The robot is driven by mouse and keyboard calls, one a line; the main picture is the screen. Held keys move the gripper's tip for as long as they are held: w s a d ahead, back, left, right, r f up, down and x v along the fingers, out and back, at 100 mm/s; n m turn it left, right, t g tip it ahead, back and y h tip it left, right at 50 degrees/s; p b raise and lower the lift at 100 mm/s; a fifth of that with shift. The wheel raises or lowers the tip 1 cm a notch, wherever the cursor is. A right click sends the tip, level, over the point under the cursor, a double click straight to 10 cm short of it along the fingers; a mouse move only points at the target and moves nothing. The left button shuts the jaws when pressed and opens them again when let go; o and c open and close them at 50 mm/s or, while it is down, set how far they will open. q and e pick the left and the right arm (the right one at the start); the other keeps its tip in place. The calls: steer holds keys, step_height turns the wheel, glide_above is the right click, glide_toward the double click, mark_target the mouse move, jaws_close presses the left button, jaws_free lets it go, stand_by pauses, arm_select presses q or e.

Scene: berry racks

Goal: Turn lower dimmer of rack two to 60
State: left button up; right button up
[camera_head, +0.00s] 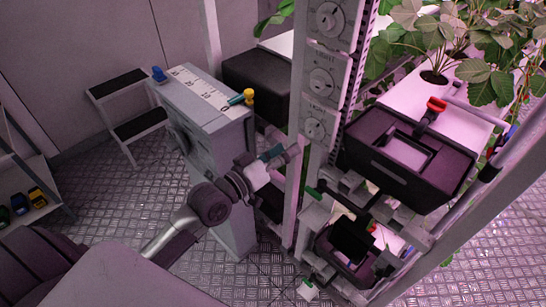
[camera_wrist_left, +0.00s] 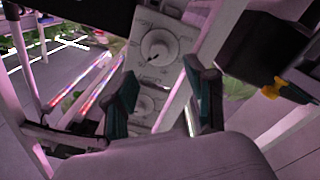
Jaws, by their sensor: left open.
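A pale rack post carries a column of round dimmer knobs on a grey panel. The lowest dimmer that shows in the head view (camera_head: 315,128) is just above and right of my left gripper (camera_head: 281,155). Another dimmer (camera_head: 321,82) is above it. In the left wrist view, my left gripper (camera_wrist_left: 163,105) is open, with dark teal fingers on either side of the panel's lower part. A lower knob (camera_wrist_left: 143,105) shows between the fingers, partly hidden, and a larger-looking knob (camera_wrist_left: 157,46) is above it. I see no contact with a knob. Scale numbers are too small to read.
A black crate (camera_head: 410,160) and plants are to the right. A step stool (camera_head: 130,110) stands at the back left. Patterned metal floor is open between stool and cabinet.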

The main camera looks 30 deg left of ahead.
arm_select(q)
steer(key=v, duration=0.4)
stand_by(0.4)
